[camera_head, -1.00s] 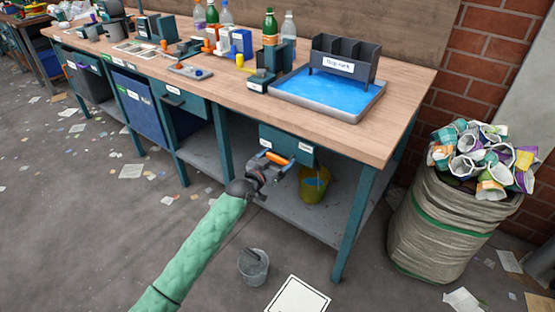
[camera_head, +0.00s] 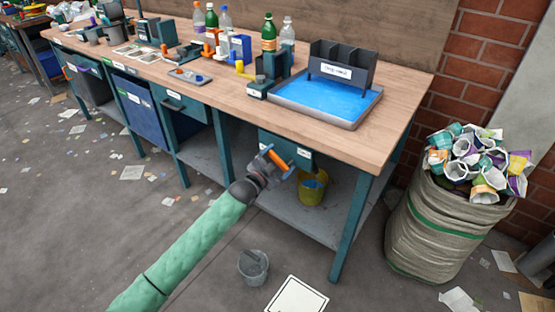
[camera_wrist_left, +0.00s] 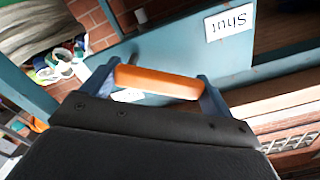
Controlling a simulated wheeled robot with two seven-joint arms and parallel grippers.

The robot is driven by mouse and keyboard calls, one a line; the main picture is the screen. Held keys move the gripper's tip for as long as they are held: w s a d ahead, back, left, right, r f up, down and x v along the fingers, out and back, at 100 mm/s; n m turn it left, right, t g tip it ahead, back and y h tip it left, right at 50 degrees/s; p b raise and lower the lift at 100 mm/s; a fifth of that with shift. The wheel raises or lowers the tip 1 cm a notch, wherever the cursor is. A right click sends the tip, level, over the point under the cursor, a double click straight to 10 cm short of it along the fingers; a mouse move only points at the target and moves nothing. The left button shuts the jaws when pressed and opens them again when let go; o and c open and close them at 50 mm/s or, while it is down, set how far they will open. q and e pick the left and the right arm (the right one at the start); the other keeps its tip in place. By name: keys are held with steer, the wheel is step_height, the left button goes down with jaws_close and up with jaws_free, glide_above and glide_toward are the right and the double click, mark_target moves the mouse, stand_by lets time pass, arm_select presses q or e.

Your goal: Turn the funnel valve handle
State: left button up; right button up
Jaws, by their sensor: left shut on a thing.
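The orange valve handle (camera_head: 279,159) is at the front of a teal box (camera_head: 309,155) under the worktop's front edge. In the left wrist view the orange handle (camera_wrist_left: 158,82) lies crosswise between my finger ends. My left gripper (camera_head: 271,163) is shut on it; the dark palm (camera_wrist_left: 150,145) fills the lower part of that view. A white label reading "Shut" (camera_wrist_left: 230,21) is on the teal surface beyond the handle. The valve's inside is hidden. My right gripper is not in view.
A yellow bucket (camera_head: 311,190) stands on the lower shelf (camera_head: 290,215) below the box. A table leg (camera_head: 350,225) is to its right. A grey bucket (camera_head: 253,267) stands on the floor. A sack of cups (camera_head: 440,220) is at the right. A blue-bottomed tray (camera_head: 322,118) sits on the worktop.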

arm_select(q)
steer(key=shift+d+r+m, duration=0.1)
steer(key=shift+m, duration=0.3)
steer(key=o, duration=1.2)
steer(key=shift+s, duration=0.1)
steer(key=v, duration=0.7)
steer(key=shift+s+a, duration=0.25)
steer(key=shift+s, duration=0.05)
